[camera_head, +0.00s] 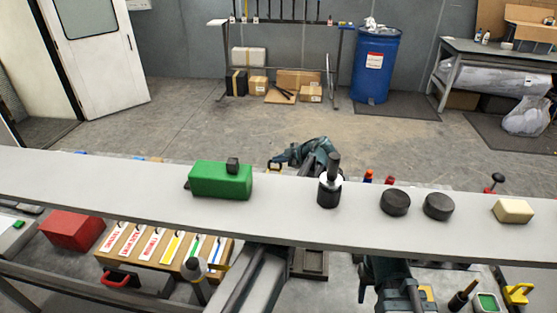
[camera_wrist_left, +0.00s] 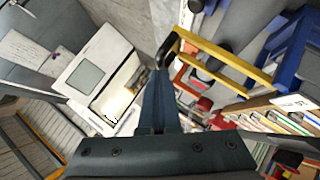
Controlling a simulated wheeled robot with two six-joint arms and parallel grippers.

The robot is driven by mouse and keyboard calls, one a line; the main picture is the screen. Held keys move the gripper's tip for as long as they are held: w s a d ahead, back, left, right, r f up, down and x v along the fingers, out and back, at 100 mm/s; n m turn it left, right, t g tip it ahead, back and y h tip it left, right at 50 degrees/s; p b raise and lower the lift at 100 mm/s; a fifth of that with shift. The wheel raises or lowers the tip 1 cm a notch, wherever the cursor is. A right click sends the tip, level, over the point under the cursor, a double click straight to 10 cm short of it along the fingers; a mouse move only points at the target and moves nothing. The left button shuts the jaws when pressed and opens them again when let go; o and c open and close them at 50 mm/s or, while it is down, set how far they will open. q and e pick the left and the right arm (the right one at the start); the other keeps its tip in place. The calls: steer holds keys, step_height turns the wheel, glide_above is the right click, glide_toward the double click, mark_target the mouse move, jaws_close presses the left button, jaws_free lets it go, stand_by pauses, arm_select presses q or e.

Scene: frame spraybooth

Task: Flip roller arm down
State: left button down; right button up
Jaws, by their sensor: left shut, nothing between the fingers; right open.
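In the left wrist view my left gripper (camera_wrist_left: 160,74) is shut and empty, its fingers pressed together. A yellow bent bar (camera_wrist_left: 222,62) with a dark end lies just ahead of the fingertips. It may be the roller arm, but I cannot tell for sure, nor whether the fingers touch it. In the head view I cannot make out my left fingertips. My right gripper (camera_head: 384,285) is a dark shape below the long grey beam (camera_head: 110,188); it is open, and its fingertips are partly unclear.
On the beam are a green block (camera_head: 220,181), a dark upright cylinder (camera_head: 329,190), two black discs (camera_head: 395,202) and a cream block (camera_head: 513,211). A labelled wooden rack (camera_head: 150,250) and a red box (camera_head: 72,229) stand below. The floor behind is mostly clear.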

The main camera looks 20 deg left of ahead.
arm_select(q)
steer(key=shift+d+r+p, duration=0.3)
steer(key=shift+d+p, duration=0.1)
steer(key=shift+d, duration=0.05)
steer(key=p+v, duration=0.3)
steer(key=v, duration=0.3)
steer(key=shift+s, duration=0.2)
steer(key=shift+d+r, duration=0.1)
steer(key=shift+d, duration=0.05)
steer(key=shift+s, duration=0.1)
